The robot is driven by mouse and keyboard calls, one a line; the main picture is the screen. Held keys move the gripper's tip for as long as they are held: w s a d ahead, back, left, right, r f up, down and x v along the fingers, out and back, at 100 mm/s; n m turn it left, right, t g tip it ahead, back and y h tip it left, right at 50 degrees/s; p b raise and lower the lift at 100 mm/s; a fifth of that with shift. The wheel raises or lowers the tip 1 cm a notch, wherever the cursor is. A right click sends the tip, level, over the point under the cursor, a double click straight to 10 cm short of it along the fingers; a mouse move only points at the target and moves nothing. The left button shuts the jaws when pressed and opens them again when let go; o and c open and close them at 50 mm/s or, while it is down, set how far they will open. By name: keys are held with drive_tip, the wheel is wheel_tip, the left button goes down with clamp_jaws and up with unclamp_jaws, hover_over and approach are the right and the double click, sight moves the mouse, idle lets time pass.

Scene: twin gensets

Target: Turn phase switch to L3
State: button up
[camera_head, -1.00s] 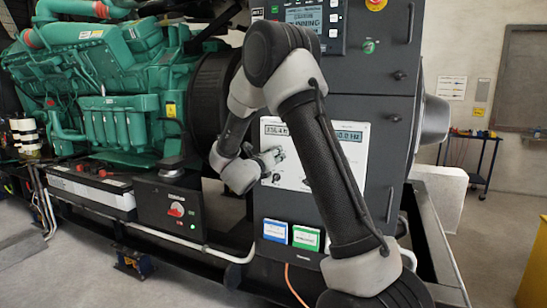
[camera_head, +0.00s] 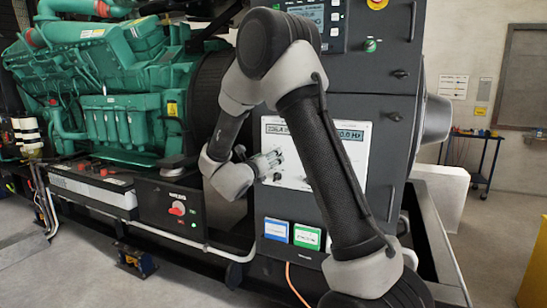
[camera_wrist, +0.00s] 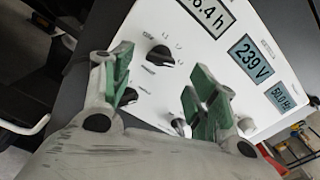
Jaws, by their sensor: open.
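The white control panel (camera_wrist: 215,35) fills much of the wrist view, tilted. Other black knobs (camera_wrist: 128,97) are partly hidden by the fingers. My gripper (camera_wrist: 163,82) is open, with green pads and nothing between them, apparently short of the panel. In the head view my gripper (camera_head: 266,165) is at the left part of the panel (camera_head: 350,155), much of which my arm hides.
Panel displays read 239 V (camera_wrist: 250,58) and 50.0 Hz (camera_wrist: 280,96). A green engine (camera_head: 110,85) stands left of the grey cabinet. A red rotary switch (camera_head: 177,208) sits on a low black box. Blue (camera_head: 276,230) and green (camera_head: 307,237) boxes are below the panel.

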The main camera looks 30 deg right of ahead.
drive_tip(key=v, duration=0.7)
idle(0.3)
